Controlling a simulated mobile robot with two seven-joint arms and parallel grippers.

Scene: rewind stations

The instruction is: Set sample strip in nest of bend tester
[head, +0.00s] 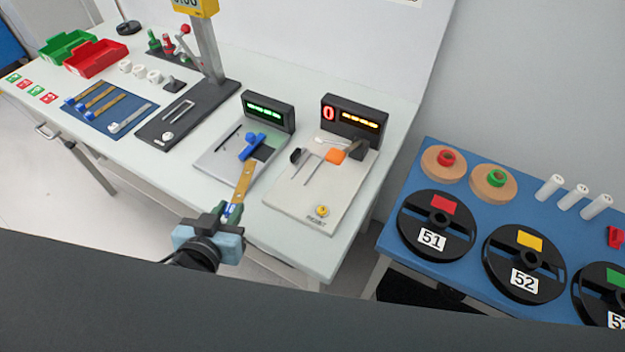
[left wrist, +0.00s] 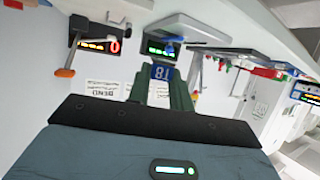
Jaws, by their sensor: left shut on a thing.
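My left gripper (head: 232,210) is shut on a brass-coloured sample strip (head: 244,178), held over the table's front edge. The strip points away from me, its far end by the front edge of the green-display device (head: 225,155) in the head view. The left wrist view shows the strip's blue numbered tab (left wrist: 162,72) between the green fingers (left wrist: 163,92). The bend tester (head: 290,205), with a red 0, amber display and orange lever (head: 335,156), is right of the strip. I cannot clearly make out its nest. My right gripper is not in view.
A blue mat (head: 140,122) with several strips lies left, beside a dark stand (head: 160,133) with a tall post. Red (head: 95,60) and green (head: 68,47) trays stand at the back left. A blue table (head: 405,180) with black reels is right, across a gap.

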